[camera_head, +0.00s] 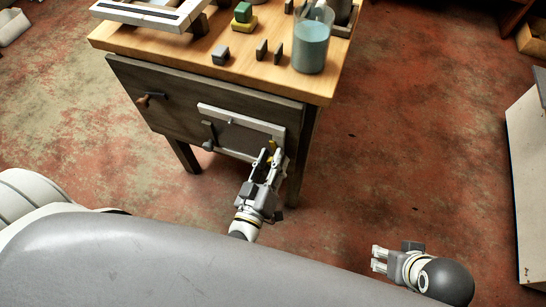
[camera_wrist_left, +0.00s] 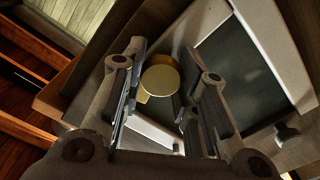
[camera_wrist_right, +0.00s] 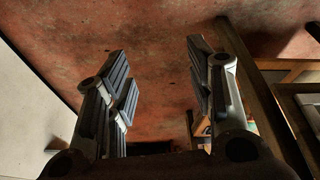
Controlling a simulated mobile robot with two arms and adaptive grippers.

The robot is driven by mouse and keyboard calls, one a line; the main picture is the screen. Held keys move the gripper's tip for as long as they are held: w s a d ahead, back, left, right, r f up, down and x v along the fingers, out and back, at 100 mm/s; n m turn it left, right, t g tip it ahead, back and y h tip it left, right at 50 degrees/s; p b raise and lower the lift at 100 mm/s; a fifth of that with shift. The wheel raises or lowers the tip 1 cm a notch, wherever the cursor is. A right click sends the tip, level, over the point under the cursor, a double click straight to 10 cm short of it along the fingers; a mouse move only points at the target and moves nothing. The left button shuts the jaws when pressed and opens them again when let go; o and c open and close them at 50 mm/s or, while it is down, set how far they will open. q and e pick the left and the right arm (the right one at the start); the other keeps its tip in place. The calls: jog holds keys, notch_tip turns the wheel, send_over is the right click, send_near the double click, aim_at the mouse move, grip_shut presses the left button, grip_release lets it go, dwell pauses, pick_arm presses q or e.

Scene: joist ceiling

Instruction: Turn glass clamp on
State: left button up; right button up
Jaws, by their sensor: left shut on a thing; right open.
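A white-framed dark panel (camera_head: 241,117) is set on the front of the wooden cabinet, and its frame also shows in the left wrist view (camera_wrist_left: 272,52). A round brass-yellow knob (camera_wrist_left: 160,78) sits at the frame's corner and looks like the glass clamp; a bit of it shows in the head view (camera_head: 272,146). My left gripper (camera_head: 267,157) is at this corner, its fingers on both sides of the knob and shut on it. The lower part of the knob is partly hidden. My right gripper (camera_head: 378,258) is open and empty, low and away from the cabinet.
A dark round knob (camera_head: 208,145) and a brown handle (camera_head: 146,100) stick out from the cabinet front. On the wooden top (camera_head: 180,50) stand a glass of bluish liquid (camera_head: 311,48) and small blocks. A pale cabinet (camera_head: 525,170) stands at right. The floor between is clear.

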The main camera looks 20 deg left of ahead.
pick_arm(q)
jog(key=shift+o, duration=0.2)
jog(key=shift+r+n+p, duration=0.1)
jog(key=shift+n+p, duration=0.35)
jog(key=shift+n, duration=0.95)
jog(key=n+p, duration=0.1)
jog(key=n, duration=0.1)
jog(key=shift+n, duration=0.4)
jog(key=shift+c, duration=0.2)
jog(key=shift+a+n, duration=0.1)
jog(key=shift+n, duration=0.7)
jog(key=shift+f+n+p, duration=0.2)
jog(key=shift+n+p, duration=0.1)
jog(key=shift+n, duration=0.7)
jog(key=shift+f+n, duration=0.1)
jog(key=shift+n, duration=1.8)
jog(key=shift+n+b, duration=0.35)
jog(key=shift+n, duration=0.65)
pick_arm(e)
jog(key=shift+w+a+f, duration=0.15)
jog(key=shift+w+f, duration=0.4)
jog(key=shift+f, duration=0.3)
pick_arm(q)
jog(key=shift+o, duration=0.2)
